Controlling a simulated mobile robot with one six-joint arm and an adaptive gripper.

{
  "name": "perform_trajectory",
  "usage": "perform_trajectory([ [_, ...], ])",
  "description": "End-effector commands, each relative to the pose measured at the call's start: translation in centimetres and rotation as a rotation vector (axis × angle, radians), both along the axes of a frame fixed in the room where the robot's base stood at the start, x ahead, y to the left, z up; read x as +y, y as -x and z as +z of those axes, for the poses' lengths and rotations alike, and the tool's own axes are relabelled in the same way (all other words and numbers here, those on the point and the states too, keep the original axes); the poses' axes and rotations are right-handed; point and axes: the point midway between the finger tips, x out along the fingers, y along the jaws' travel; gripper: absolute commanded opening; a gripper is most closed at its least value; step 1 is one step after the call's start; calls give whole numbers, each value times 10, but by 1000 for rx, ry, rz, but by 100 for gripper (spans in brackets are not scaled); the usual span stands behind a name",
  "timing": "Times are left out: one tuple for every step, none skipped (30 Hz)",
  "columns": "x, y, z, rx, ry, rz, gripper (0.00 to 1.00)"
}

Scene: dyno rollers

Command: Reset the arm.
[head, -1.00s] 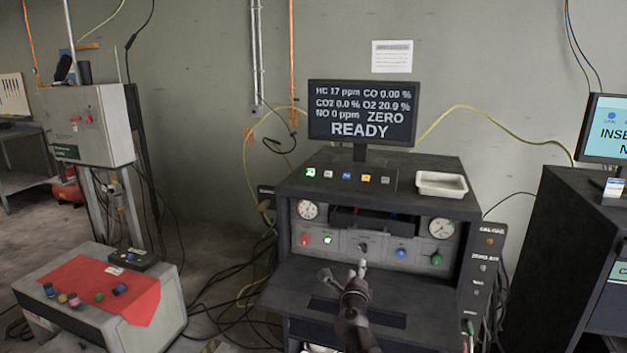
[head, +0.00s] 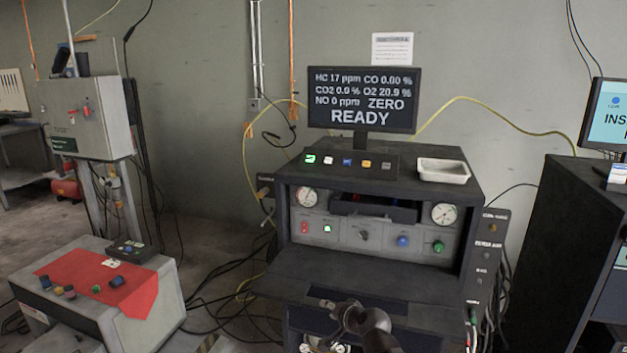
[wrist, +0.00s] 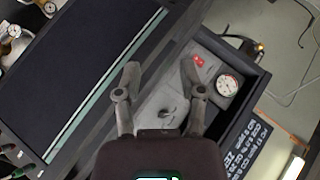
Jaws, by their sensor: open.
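My gripper shows in the wrist view (wrist: 158,85) with its two fingers spread apart and nothing between them. In the head view my gripper (head: 335,308) is low in the middle, in front of the dark analyzer console (head: 290,285). It appears over the console's front shelf, below the knob panel. The fingers are small and partly hidden by my wrist there.
The monitor (head: 362,100) on the console reads READY. A white tray (head: 443,172) sits on the console top at right. The panel carries gauges, a selector knob (head: 363,235) and colored buttons. A red cloth (head: 95,275) lies on a bench at left. A dark cabinet (head: 560,255) stands at right.

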Motion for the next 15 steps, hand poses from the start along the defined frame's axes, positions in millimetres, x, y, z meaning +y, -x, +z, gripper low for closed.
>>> perform_trajectory([
  [-3, 7, -15, 33, 58, 37, 51],
  [-5, 11, -22, 53, 94, 60, 51],
  [-9, 16, -32, 81, 141, 90, 51],
  [-12, 21, -40, 103, 176, 112, 51],
  [-14, 26, -47, 127, 212, 136, 51],
  [-19, 32, -57, 160, 260, 166, 51],
  [-23, 37, -64, 185, 295, 188, 51],
  [-28, 43, -71, 212, 329, 211, 51],
  [-34, 50, -80, 249, 377, 240, 51],
  [-39, 56, -87, 277, 410, 260, 51],
  [-44, 62, -93, 306, 444, 281, 51],
  [-52, 70, -101, 347, 486, 309, 51],
  [-57, 75, -106, 375, 515, 326, 51],
  [-62, 81, -110, 402, 543, 343, 51],
  [-69, 87, -115, 436, 575, 362, 51],
])
